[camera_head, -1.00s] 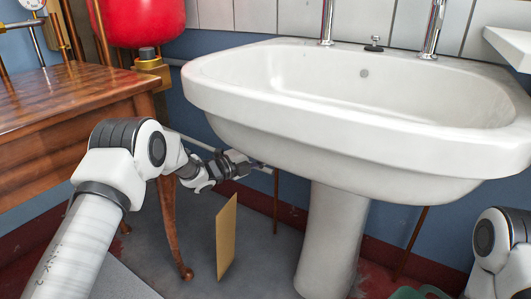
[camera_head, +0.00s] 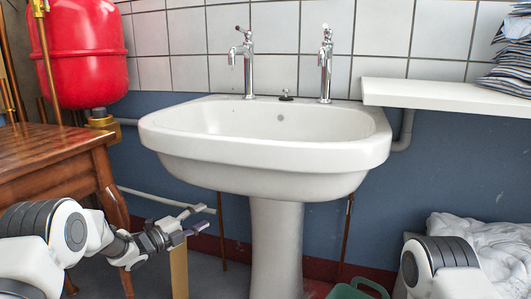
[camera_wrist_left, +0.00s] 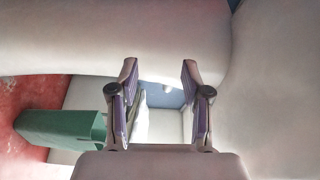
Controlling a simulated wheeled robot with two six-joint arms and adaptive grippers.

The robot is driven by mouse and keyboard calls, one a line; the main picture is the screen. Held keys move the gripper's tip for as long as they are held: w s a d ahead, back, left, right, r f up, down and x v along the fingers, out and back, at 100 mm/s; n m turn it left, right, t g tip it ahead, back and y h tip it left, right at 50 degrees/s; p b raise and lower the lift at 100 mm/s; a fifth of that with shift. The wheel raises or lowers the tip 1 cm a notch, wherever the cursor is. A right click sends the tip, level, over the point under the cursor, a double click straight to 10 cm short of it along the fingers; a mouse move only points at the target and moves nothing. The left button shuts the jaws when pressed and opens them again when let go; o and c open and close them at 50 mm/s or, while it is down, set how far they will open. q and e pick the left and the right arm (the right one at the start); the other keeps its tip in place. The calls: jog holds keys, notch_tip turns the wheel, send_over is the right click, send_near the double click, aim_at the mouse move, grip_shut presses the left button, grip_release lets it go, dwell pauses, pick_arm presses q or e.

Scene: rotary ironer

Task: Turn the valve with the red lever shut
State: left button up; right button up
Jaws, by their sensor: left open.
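No valve with a red lever can be made out in either current view. Copper pipes (camera_head: 223,235) run down the blue wall below the white sink (camera_head: 265,155), and no red lever shows on them. My left gripper (camera_head: 194,222) is open and empty, just left of the sink's pedestal and below the basin's left side. In the left wrist view my left gripper (camera_wrist_left: 160,68) has its two fingers apart with nothing between them, close to the white underside of the sink (camera_wrist_left: 110,38). My right gripper is out of view; only part of my right arm shows at the lower right.
A wooden table (camera_head: 60,155) stands left, with a red tank (camera_head: 85,55) behind it. A tan board (camera_head: 179,272) is just below my left gripper. A green container (camera_wrist_left: 60,128) is near the pedestal. White cloth (camera_head: 470,245) lies right, under a white shelf (camera_head: 450,97).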

pick_arm(q)
jog(key=s+f+n+g+y+p, duration=0.7)
jog(key=s+f+n, duration=0.6)
jog(key=s+f, duration=1.05)
jog(key=s+a+n+g+y+p, duration=0.15)
jog(key=s+n, duration=0.25)
jog(key=s, duration=0.6)
jog(key=s+a+n+g+y, duration=0.2)
jog(key=s+a+n+g, duration=0.15)
jog(key=s, duration=0.65)
jog(key=s+a+n+g+y, duration=0.1)
jog(key=s+n+g+y, duration=0.1)
jog(key=s+n, duration=0.5)
notch_tip(320, 180, up, 39)
jog(key=s+m+p, duration=0.1)
jog(key=s+p, duration=0.1)
jog(key=p, duration=3.6)
jog(key=shift+f+m, duration=0.2)
jog(key=shift+m, duration=0.15)
jog(key=shift+h, duration=0.25)
